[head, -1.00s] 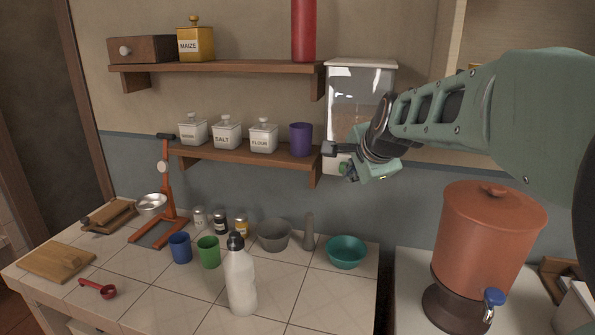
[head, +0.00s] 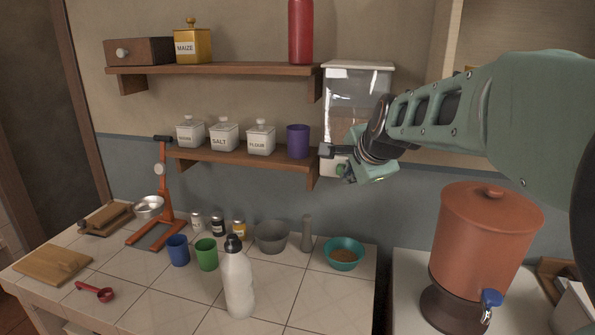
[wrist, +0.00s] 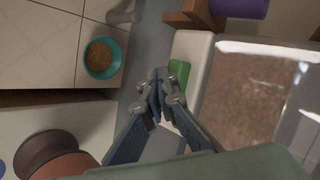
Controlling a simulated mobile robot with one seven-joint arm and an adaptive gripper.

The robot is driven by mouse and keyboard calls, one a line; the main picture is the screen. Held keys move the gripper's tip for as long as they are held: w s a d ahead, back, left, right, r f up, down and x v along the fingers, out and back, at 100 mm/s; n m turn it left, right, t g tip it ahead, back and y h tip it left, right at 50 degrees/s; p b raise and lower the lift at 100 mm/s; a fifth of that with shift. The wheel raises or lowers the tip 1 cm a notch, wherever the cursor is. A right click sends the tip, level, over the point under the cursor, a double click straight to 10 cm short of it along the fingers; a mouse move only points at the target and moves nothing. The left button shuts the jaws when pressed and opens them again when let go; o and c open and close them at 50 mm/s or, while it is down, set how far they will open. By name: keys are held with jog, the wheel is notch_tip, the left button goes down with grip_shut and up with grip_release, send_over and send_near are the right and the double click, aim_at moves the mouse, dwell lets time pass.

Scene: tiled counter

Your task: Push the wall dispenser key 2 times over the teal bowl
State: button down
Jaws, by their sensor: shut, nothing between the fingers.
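The wall dispenser (head: 358,90) is a clear-fronted box with a white lid and brown contents, mounted beside the shelves. In the wrist view its window (wrist: 240,100) is at the right, and its green key (wrist: 178,76) is right at my fingertips. My gripper (head: 335,160) is shut and empty in front of the dispenser's lower part; it also shows in the wrist view (wrist: 164,92). I cannot tell whether the fingertips touch the key. The teal bowl (head: 344,244) stands on the counter below the dispenser, with brown grains (wrist: 98,57) in it.
A grey pestle-like object (head: 307,234) and a grey bowl (head: 271,237) stand left of the teal bowl. A white bottle (head: 238,283) stands in front. The lower shelf (head: 240,158) holds a purple cup (head: 298,141) near my gripper. A clay water pot (head: 487,240) is at the right.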

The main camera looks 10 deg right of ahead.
jog(key=shift+s+a+r+p, duration=0.1)
jog(key=shift+s+a+p, duration=0.25)
jog(key=shift+s, duration=0.4)
jog(key=shift+s+a+p, duration=0.3)
jog(key=shift+s+p, duration=0.15)
jog(key=shift+s, duration=0.35)
jog(key=shift+s+a+p, duration=0.25)
jog(key=shift+s+p, duration=0.25)
jog(key=shift+s, duration=0.3)
jog(key=shift+s+a+p, duration=0.3)
jog(key=shift+s+p, duration=0.15)
jog(key=shift+s, duration=0.35)
jog(key=shift+a, duration=0.1)
